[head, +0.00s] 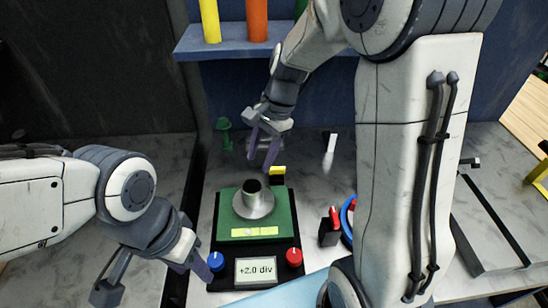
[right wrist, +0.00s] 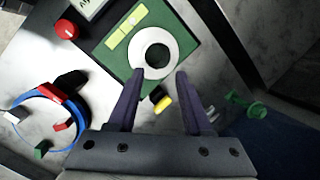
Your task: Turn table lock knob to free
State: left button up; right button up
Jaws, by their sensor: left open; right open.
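The positioner has a green table (head: 227,216) with a grey flanged cup (head: 253,200) on it; the table also shows in the right wrist view (right wrist: 185,35). A blue knob (head: 216,261) and a red knob (head: 294,257) flank a display (head: 256,270) reading "+2.0 div". A yellow-topped black part (head: 278,171) stands at the table's back edge; I cannot tell which part is the lock knob. My right gripper (head: 262,158) is open and empty above the back of the table. My left gripper (head: 155,280) is open, with one finger close to the blue knob.
A blue ring-shaped item (right wrist: 42,118) lies right of the positioner, partly hidden by my right arm in the head view. A red-and-black item (head: 330,228) stands beside it. A green item (head: 225,134) and a white-handled tool (head: 329,152) lie behind. A blue shelf (head: 225,45) holds coloured cylinders.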

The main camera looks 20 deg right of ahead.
aim_at(278, 168)
jog(key=w+d+f+m+t, duration=0.1)
jog(key=w+d+f+m, duration=0.1)
jog(key=w+d+m, duration=0.3)
jog(key=w+d+f+m, duration=0.1)
jog(key=d+f+m, duration=0.15)
jog(key=d, duration=0.35)
jog(key=shift+m+y, duration=0.4)
jog(key=shift+m, duration=0.05)
jog(key=x, duration=0.9)
jog(key=shift+w+a+f+p, duration=0.15)
jog(key=shift+f+p, duration=0.15)
jog(key=shift+p, duration=0.05)
grip_shut()
